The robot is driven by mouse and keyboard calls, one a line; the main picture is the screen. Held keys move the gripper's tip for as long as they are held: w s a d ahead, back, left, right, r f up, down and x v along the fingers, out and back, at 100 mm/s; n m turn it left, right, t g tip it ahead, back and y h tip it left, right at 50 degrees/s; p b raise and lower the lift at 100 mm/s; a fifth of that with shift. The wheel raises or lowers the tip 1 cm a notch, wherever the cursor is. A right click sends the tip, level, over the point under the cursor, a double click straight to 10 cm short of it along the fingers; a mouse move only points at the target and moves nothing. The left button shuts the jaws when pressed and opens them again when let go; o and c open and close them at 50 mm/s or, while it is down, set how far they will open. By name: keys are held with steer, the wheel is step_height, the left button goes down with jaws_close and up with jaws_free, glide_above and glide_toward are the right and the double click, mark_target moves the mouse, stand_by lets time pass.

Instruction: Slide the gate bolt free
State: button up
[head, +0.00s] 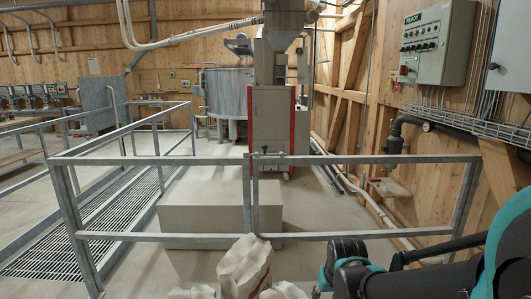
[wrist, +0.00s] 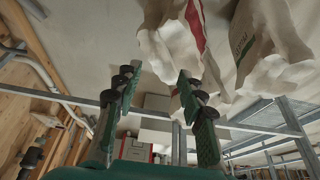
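A grey metal railing gate (head: 350,160) crosses the middle of the head view. Two upright posts meet near its centre, and a small dark fitting at their top, which looks like the gate bolt (head: 263,152), sits there; its exact position is too small to tell. My gripper (wrist: 157,76) shows in the wrist view with its two green-and-black fingers spread apart and nothing between them. The wrist view looks upside down; the gate rail (wrist: 75,99) passes beyond the fingers, apart from them. The bolt cannot be made out there.
White sacks (head: 244,265) stand before the gate and show close to the fingers in the wrist view (wrist: 265,45). A pale block (head: 200,210) lies behind the gate. A red-edged machine (head: 272,122) stands further back. A control box (head: 432,45) hangs on the right wall.

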mark_target(265, 148)
steer(key=shift+o, duration=0.2)
steer(key=shift+o, duration=0.7)
steer(key=shift+w+a, duration=0.1)
steer(key=shift+w, duration=0.05)
steer(key=w+a+r+m+t+y, duration=0.2)
steer(key=w+a+r+m+t, duration=0.2)
steer(key=w+a+r+m, duration=0.65)
steer(key=w+a+r+m+t+y, duration=0.15)
steer(key=w+r+m+t, duration=0.4)
steer(key=w, duration=1.05)
steer(key=w+a+r+m+t+y, duration=0.25)
steer(key=w+a+r+m, duration=0.35)
steer(key=w+r, duration=0.6)
steer(key=w+f+m+h, duration=0.1)
steer(key=w+m, duration=0.3)
steer(key=w, duration=0.5)
steer(key=w+d+f+m+t+h, duration=0.1)
steer(key=w+m+h, duration=0.2)
steer(key=w, duration=0.7)
steer(key=w+m+h, duration=0.2)
steer(key=w+m, duration=0.5)
steer(key=w, duration=0.2)
steer(key=shift+w+d+f+t, duration=0.2)
steer(key=shift+w+f+t, duration=0.05)
steer(key=shift+f+t, duration=0.15)
steer(key=shift+c, duration=0.4)
jaws_close()
